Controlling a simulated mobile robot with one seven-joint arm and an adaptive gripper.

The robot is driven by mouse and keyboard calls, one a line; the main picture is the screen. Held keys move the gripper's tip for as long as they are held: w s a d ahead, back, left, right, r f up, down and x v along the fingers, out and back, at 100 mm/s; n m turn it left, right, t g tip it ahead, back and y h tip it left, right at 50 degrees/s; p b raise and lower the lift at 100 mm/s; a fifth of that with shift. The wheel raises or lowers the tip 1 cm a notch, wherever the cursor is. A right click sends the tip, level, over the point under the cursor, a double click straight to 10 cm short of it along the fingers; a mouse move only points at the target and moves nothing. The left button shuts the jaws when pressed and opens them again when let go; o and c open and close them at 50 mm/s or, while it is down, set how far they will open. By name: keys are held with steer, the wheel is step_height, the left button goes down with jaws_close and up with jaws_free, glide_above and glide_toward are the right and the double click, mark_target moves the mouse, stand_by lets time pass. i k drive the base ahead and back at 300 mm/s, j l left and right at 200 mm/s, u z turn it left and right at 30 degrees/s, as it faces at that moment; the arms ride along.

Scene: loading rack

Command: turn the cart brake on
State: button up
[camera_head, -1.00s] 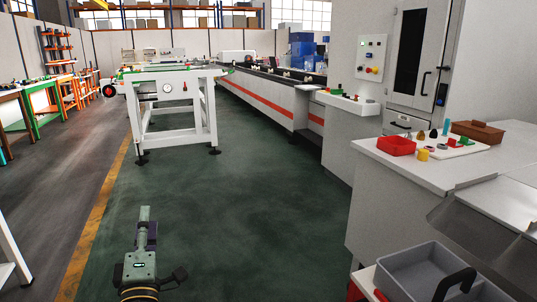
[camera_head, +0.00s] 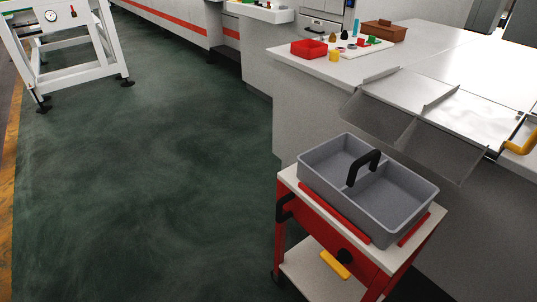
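The cart (camera_head: 318,232) stands at the lower right, with a red frame, a white top and a white lower shelf. A grey two-part tray (camera_head: 410,198) with a black handle sits on its top between red strips. A round black knob (camera_head: 345,256) is on the cart's red side panel. A yellow bar (camera_head: 335,264) shows just below the knob; it may be the brake lever, but I cannot tell its setting. A dark wheel (camera_head: 277,277) shows at the cart's left corner. The lowest part of the cart is cut off. My gripper is not in view.
A pale workbench (camera_head: 300,110) with a sloping metal chute (camera_head: 400,110) stands behind the cart. It bears a red bin (camera_head: 309,48) and a brown box (camera_head: 384,31). A white frame table (camera_head: 75,75) stands far left. The green floor (camera_head: 150,190) left of the cart is clear.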

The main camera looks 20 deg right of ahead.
mark_target(344, 256)
steer(key=z, duration=0.75)
